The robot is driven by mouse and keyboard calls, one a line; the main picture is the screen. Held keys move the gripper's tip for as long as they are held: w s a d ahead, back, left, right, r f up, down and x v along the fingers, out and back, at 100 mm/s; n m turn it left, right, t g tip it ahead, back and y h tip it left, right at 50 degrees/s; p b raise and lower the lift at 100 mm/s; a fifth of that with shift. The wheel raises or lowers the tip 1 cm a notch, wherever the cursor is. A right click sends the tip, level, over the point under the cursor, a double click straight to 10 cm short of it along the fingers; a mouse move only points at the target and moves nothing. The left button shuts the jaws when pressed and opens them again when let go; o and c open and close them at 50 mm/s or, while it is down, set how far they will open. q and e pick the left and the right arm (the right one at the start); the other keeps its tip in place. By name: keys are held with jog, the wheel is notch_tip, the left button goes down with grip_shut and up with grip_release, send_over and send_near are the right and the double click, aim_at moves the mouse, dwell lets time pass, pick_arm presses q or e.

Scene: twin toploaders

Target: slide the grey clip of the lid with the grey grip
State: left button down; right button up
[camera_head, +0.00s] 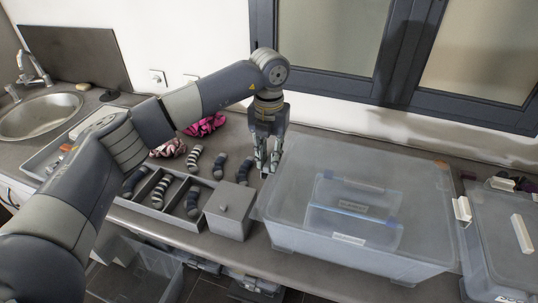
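A large translucent tub with a clouded lid (310,160) stands on the worktop right of centre. A greyish bar that looks like a grip (363,184) shows in the middle of its lid. I cannot make out a grey clip; the lid's left edge is partly behind my gripper. My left gripper (268,165) points down at the left edge of this lid, fingertips close to the rim. Whether it touches is unclear. Its fingers are close together, and I cannot tell if they hold anything. My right gripper is not in view.
A second tub (490,250) at the right has a white grip (522,233) and a white clip (462,209). A sink (40,115) is far left.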

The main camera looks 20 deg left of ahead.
pick_arm(q)
jog(key=shift+d+f+b, duration=0.15)
jog(key=shift+d+b, duration=0.5)
jog(key=shift+d, duration=0.4)
jog(key=c, duration=1.6)
grip_release()
jog(key=shift+o, duration=0.2)
notch_tip(320, 180, up, 12)
